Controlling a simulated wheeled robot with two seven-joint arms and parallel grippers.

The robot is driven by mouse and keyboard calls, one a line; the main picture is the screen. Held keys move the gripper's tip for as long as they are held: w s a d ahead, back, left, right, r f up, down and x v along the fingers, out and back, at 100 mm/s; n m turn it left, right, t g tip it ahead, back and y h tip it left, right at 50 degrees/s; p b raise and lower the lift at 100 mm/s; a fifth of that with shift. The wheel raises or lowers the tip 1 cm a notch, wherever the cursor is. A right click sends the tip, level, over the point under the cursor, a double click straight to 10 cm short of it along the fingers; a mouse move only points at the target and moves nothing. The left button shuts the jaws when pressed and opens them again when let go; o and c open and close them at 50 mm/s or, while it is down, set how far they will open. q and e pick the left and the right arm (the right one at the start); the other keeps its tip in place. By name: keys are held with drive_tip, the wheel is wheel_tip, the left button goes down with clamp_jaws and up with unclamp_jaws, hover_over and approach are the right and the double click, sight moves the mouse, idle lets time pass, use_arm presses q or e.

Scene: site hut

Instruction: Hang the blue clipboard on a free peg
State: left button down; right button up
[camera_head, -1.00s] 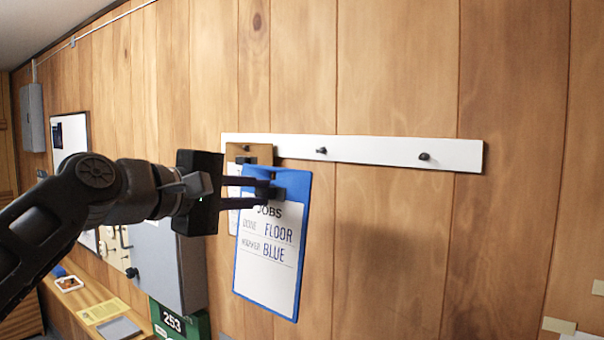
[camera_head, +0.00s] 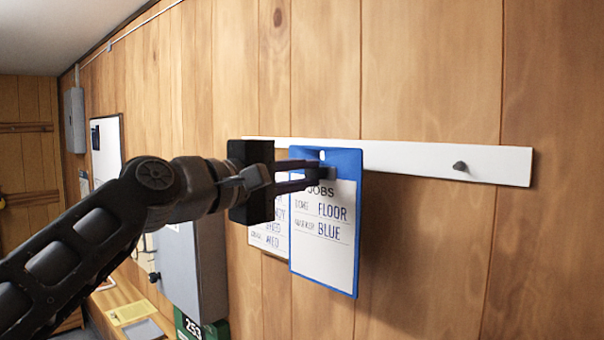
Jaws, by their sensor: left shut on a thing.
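The blue clipboard (camera_head: 325,245) hangs upright from my left gripper (camera_head: 311,178), which is shut on it near its top clip. Its sheet reads JOBS, FLOOR and BLUE. The white peg rail (camera_head: 410,158) runs along the wall behind it. The clipboard's top overlaps the rail, and a small pale hole shows in its top edge. The middle peg is hidden behind the clipboard; I cannot tell whether the board touches it. The right peg (camera_head: 460,166) is bare. My right gripper is out of view.
Another clipboard (camera_head: 268,238) hangs at the rail's left end, partly covered by the blue one and my gripper. A grey cabinet (camera_head: 195,270), a green box (camera_head: 195,325) marked 253 and a wooden shelf stand lower left. The wall to the right is clear.

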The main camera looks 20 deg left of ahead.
sight(324, 176)
use_arm(q)
drive_tip(key=shift+x, duration=2.4)
drive_tip(key=shift+f, duration=0.2)
drive_tip(key=shift+f, duration=0.25)
drive_tip(key=c, duration=1.3)
unclamp_jaws()
drive_tip(key=shift+s+r, duration=0.1)
